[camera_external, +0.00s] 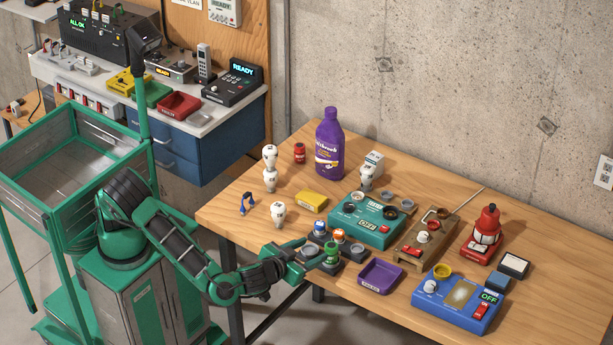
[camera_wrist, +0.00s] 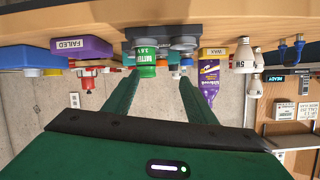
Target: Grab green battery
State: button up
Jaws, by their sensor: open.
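The green battery (camera_external: 331,253) stands upright in a dark grey holder (camera_external: 345,262) with round cups near the table's front edge. In the wrist view, which is upside down, the green battery (camera_wrist: 146,56) has a label and lies ahead between my two green fingers, nearer the left one. My gripper (camera_external: 314,249) is open, level with the battery and at its left. Its fingers (camera_wrist: 163,80) reach towards the holder on either side of the battery. The external view does not show clearly whether they touch it. An orange-topped battery (camera_external: 339,236) and a blue-topped one (camera_external: 320,228) stand behind.
A purple tray (camera_external: 380,277) lies right of the holder, and a teal tester (camera_external: 368,222) stands behind. White bulbs (camera_external: 278,214), a yellow block (camera_external: 311,200) and a purple bottle (camera_external: 330,145) are on the table. A blue device (camera_external: 457,302) stands at the right.

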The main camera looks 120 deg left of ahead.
notch_tip(320, 180, up, 4)
jog(key=w+n+y, duration=0.2)
jog(key=w+y, duration=0.1)
jog(key=y, duration=0.1)
send_near(336, 243)
jog(key=shift+s+a+f, duration=0.1)
jog(key=shift+a+f, duration=0.1)
jog(key=shift+a, duration=0.25)
jog(key=shift+s+a+f, duration=0.15)
jog(key=shift+a+f, duration=0.05)
jog(key=shift+a, duration=0.5)
jog(key=a, duration=1)
jog(key=shift+w+a, duration=0.15)
jog(key=shift+a, duration=0.05)
jog(key=shift+c, duration=0.6)
jog(key=c, duration=1.1)
jog(key=shift+r, duration=0.1)
